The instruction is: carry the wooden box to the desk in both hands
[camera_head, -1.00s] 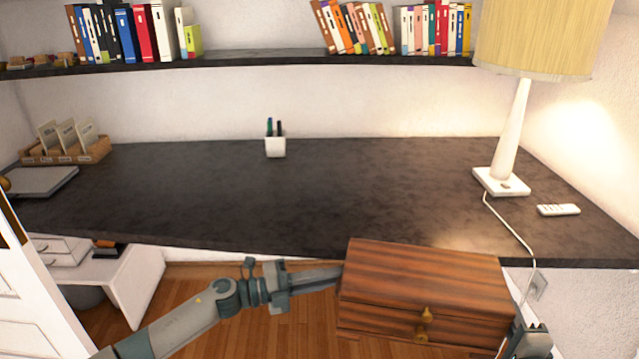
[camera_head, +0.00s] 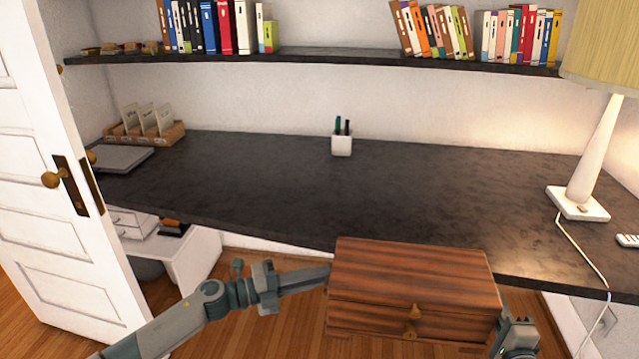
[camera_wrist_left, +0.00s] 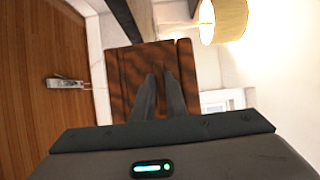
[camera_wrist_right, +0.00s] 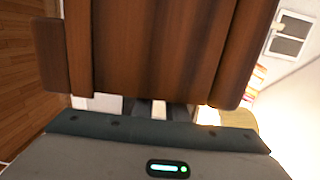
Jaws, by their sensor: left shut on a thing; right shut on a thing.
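The wooden box (camera_head: 415,275) is dark striped brown with two small knobs on its front. It is held level in front of the dark desk (camera_head: 230,190), overlapping the desk's near edge in the head view. My left gripper (camera_head: 326,277) is shut on the box's left side; its two fingers show against the wood in the left wrist view (camera_wrist_left: 160,92). My right gripper (camera_head: 508,328) is at the box's right side, shut on it. In the right wrist view the box (camera_wrist_right: 150,45) fills the upper middle and hides most of the fingertips.
The desk's middle is clear. A pen cup (camera_head: 342,144) stands at the back, a lamp (camera_head: 590,170) at the right, a card tray (camera_head: 150,135) and a grey laptop-like slab (camera_head: 122,158) at the left. An open white door (camera_head: 60,240) stands at left. Books line the shelf (camera_head: 330,57) above.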

